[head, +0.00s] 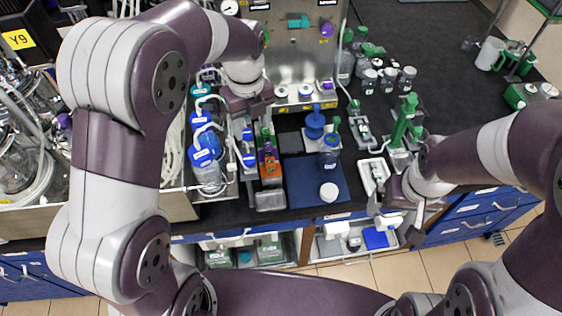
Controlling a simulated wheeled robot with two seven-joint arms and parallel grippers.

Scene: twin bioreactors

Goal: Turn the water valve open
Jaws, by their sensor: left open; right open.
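An upright metal panel (290,60) stands at the back of the bench. It carries a teal handle (298,22) and a purple knob (326,30); I cannot tell from this view which fitting is the water valve. My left gripper (250,120) is open and points down in front of the panel's lower left, above the bottles and fittings there. It is apart from the teal handle and the purple knob. My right gripper (394,220) is open and empty at the bench's front edge, right of the blue mat, well away from the panel.
Blue-capped bottles (207,160) with tubing stand left of the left gripper. A dark blue mat (305,185) bears a bottle (329,152) and a white-lidded jar (328,192). A green-topped device (401,130) and small bottles (388,78) stand at right. The black bench behind them is partly clear.

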